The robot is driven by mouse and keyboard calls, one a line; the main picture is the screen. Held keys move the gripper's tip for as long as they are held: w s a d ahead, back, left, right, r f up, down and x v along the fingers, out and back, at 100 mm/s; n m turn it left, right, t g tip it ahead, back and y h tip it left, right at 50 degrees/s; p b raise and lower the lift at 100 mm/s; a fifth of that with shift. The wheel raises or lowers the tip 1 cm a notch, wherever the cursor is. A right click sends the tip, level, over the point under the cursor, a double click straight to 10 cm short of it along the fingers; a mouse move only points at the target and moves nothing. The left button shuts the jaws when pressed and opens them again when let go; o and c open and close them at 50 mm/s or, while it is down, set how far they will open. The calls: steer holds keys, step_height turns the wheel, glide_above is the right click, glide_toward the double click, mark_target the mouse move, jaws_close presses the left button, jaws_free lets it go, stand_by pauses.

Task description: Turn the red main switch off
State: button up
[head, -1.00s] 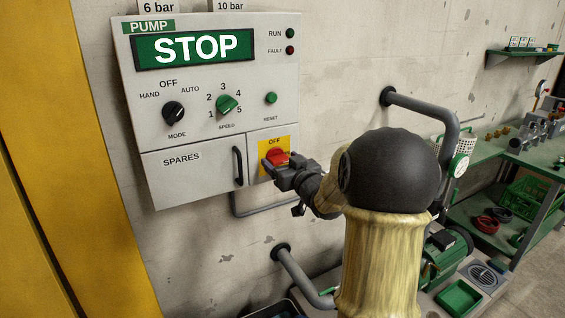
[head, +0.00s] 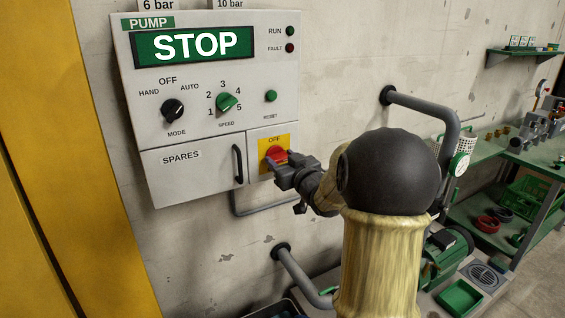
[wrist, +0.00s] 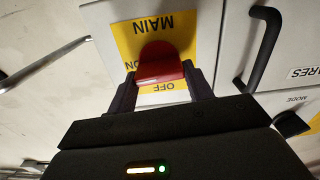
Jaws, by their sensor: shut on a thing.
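The red main switch (head: 277,153) sits on a yellow plate (head: 264,146) at the lower right of the pump panel. OFF is printed at the plate's top. My gripper (head: 281,161) is at the switch, reaching in from the right. In the wrist view my gripper (wrist: 160,88) has one finger on each side of the red handle (wrist: 160,66) and is shut on it. MAIN and OFF read upside down there, and ON is partly hidden at the handle's left. I cannot tell exactly which mark the handle points to.
The panel (head: 205,105) shows STOP, with a mode knob (head: 173,111), a green speed knob (head: 227,103) and a reset button (head: 271,96). The SPARES door handle (head: 238,164) stands out just left of the switch. A grey pipe (head: 425,103) runs at the right.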

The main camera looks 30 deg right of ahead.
steer(key=n+b, duration=0.3)
steer(key=shift+a+f+n, duration=0.15)
steer(key=shift+f+n, duration=0.15)
steer(key=n+b, duration=0.4)
steer(key=shift+f+n, duration=0.1)
steer(key=shift+n, duration=0.2)
steer(key=shift+a+n+b, duration=0.1)
steer(key=shift+n+b, duration=3.8)
steer(key=shift+n, duration=0.6)
steer(key=o, duration=1)
steer(key=shift+s, duration=0.15)
